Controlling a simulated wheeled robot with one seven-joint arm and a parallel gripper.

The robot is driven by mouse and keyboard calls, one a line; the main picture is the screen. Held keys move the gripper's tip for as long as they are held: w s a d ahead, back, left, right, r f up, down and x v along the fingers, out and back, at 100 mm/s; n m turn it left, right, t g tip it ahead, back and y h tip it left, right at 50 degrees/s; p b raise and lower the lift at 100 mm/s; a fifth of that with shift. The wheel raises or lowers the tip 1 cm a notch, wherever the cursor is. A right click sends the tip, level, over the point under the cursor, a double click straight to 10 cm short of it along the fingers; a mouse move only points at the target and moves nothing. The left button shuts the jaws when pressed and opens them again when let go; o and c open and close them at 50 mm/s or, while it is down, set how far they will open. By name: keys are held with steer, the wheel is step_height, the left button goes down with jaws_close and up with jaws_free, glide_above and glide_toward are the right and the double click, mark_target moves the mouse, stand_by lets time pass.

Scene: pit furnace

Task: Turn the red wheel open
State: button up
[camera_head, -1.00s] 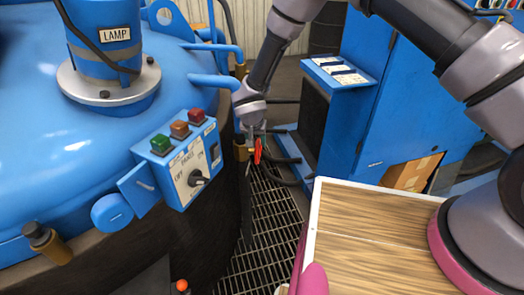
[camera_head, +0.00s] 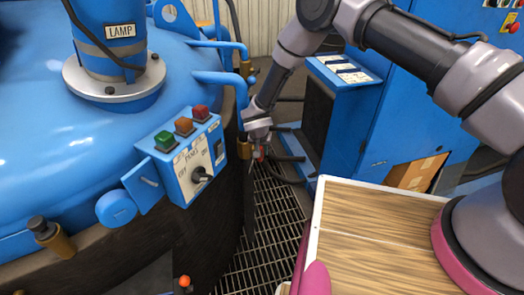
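The red wheel (camera_head: 262,153) is a small red handle on a brass valve (camera_head: 244,147) beside the furnace, at the middle of the view. Only a sliver of red shows, because the end of my arm covers most of it. My gripper (camera_head: 257,155) points down at the wheel, right at the valve. Its fingers are small and partly hidden, so I cannot tell whether they are open or shut, or whether they touch the wheel.
The blue furnace (camera_head: 60,140) with its lamp post (camera_head: 112,45) and control box (camera_head: 190,160) fills the left. A blue cabinet (camera_head: 410,110) stands to the right. A wooden-topped surface (camera_head: 370,225) is in front. Grating floor (camera_head: 275,215) lies below the valve.

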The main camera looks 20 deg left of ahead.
jaws_close()
steer(key=shift+t, duration=0.3)
steer(key=t, duration=0.3)
steer(key=shift+a+r, duration=0.1)
steer(key=t, duration=0.5)
steer(key=shift+w+r+y, duration=0.15)
steer(key=shift+r+y, duration=0.1)
steer(key=shift+y, duration=0.15)
steer(key=t, duration=0.4)
steer(key=shift+r+t, duration=0.25)
steer(key=shift+t, duration=0.05)
steer(key=shift+r+t+y, duration=0.15)
steer(key=shift+r+t, duration=0.05)
steer(key=shift+t, duration=0.75)
steer(key=shift+r+t+y, duration=0.15)
steer(key=shift+t, duration=0.8)
